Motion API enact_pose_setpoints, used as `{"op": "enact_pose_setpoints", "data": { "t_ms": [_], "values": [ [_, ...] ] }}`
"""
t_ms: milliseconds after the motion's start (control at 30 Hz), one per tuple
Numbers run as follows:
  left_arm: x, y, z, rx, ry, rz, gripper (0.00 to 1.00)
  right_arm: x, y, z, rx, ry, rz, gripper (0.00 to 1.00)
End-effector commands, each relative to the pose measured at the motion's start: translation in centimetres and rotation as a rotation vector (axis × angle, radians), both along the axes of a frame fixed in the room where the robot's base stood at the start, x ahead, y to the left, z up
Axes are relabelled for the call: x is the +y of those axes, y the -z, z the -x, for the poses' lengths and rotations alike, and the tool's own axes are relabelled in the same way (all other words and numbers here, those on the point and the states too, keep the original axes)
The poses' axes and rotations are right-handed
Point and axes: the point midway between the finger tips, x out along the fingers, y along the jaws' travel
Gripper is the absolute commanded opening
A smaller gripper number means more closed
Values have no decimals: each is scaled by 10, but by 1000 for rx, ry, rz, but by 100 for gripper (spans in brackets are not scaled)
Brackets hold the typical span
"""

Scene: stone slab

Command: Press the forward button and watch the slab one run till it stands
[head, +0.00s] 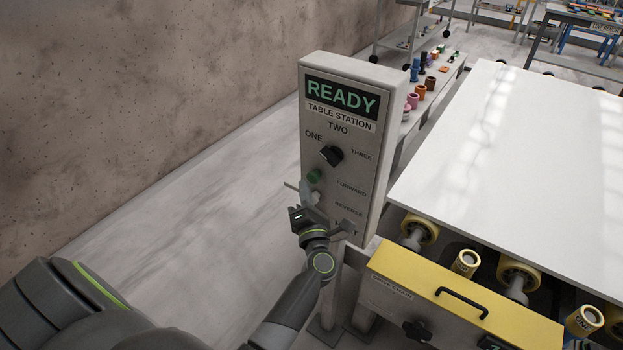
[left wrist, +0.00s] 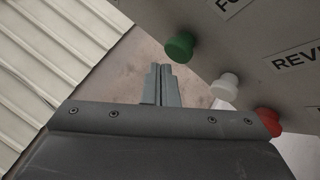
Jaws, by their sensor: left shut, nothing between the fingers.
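The control box (head: 340,150) stands upright beside the table; its display reads READY and its label reads TABLE STATION. A black selector knob (head: 331,156) sits among the labels ONE, TWO and THREE; its exact setting is hard to tell. The green button (head: 314,176) is level with the FORWARD label and also shows in the left wrist view (left wrist: 180,47). The white button (left wrist: 224,86) and red button (left wrist: 268,121) sit below it. My left gripper (head: 297,213) is shut and empty, just in front of the panel below the green button, apart from it. The white slab (head: 520,150) lies flat on rollers.
A yellow-topped housing (head: 470,290) with a black handle stands at the slab's near end, beside rollers (head: 420,232). A bench (head: 438,100) with several coloured items is behind the box. The floor to the left (head: 200,220) is clear up to the wall.

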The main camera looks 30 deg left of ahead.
Motion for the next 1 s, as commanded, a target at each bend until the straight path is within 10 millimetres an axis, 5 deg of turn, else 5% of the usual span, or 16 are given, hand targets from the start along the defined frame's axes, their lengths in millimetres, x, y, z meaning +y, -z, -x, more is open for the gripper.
{"op": "enact_pose_setpoints", "data": {
  "t_ms": [1000],
  "values": [
    [-1,0,-8,1,0,-1,0,1,2,-1,-1,0,-1,36]
  ]
}}
